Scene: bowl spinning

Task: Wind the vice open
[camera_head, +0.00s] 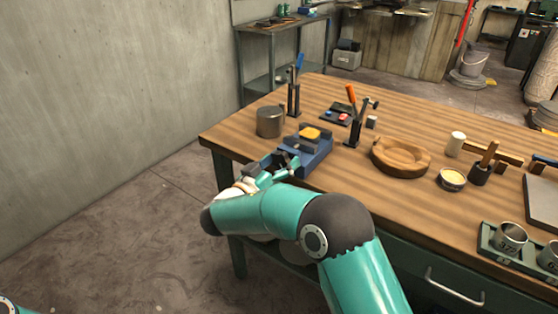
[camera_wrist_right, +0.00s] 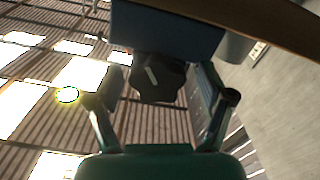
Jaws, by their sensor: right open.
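The blue vice (camera_head: 316,158) stands at the left front edge of the wooden table, with a yellow piece (camera_head: 311,133) at its top. My right gripper (camera_head: 277,167) is at the front of the vice, and its arm partly hides the vice's lower front. In the right wrist view the vice's blue body (camera_wrist_right: 168,32) fills the top. A dark lobed knob (camera_wrist_right: 158,80) with a pale mark sits below it, between the two spread fingers of my right gripper (camera_wrist_right: 162,88). The fingers stand apart from the knob on both sides. My left gripper is not in view.
A metal cylinder (camera_head: 270,121) stands left of the vice. A screwdriver holder (camera_head: 354,130) and a round wooden bowl (camera_head: 401,168) are to its right. Farther right are a small tin (camera_head: 452,179) and a green tray with mugs (camera_head: 492,250). The front middle tabletop is clear.

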